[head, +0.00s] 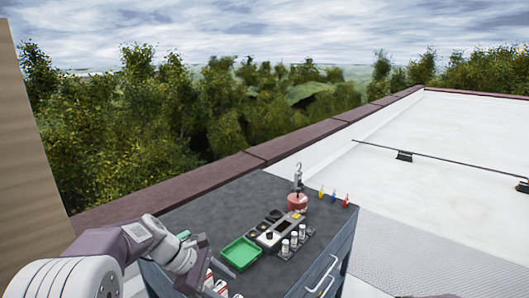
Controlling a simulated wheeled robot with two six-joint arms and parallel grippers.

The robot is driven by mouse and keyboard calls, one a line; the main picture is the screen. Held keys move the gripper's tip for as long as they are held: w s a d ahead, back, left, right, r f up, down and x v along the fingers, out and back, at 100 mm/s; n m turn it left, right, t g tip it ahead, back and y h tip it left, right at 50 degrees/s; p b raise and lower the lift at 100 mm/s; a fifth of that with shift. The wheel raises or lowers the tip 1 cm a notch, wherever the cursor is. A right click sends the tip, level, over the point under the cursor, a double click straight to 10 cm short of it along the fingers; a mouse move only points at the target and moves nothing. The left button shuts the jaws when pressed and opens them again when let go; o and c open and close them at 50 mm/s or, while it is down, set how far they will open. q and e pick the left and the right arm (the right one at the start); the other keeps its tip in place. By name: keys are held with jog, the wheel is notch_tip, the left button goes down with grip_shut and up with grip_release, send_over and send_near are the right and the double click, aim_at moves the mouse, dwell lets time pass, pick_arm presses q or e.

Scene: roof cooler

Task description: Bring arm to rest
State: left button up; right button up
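My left arm comes in from the lower left. Its gripper (212,257) is at the left side of the dark cart top, left of a green tray (241,253). The fingers are small and seen at an angle, so I cannot tell whether they are open or shut, or whether they touch anything. My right gripper is not in view.
The cart (205,213) carries a red item with a grey hook (298,200), a grey device (284,227), several small white-capped vials (293,240) and three small coloured items (333,197). Red-and-white items (220,287) are near the gripper. A parapet (290,143) runs behind.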

pick_arm(q)
jog(key=s+a+f+m+g+y, duration=0.15)
jog(key=s+f+m+y, duration=0.4)
jog(key=s, duration=0.75)
jog(key=s+a+f+m+y, duration=0.1)
jog(key=s+a+f+m, duration=0.2)
jog(key=m, duration=0.7)
jog(key=a+f+t, duration=0.1)
jog(key=a+f, duration=0.1)
jog(key=a, duration=0.1)
jog(key=shift+s+f+y, duration=0.35)
jog(key=shift+s+f, duration=0.05)
jog(key=shift+m, duration=0.25)
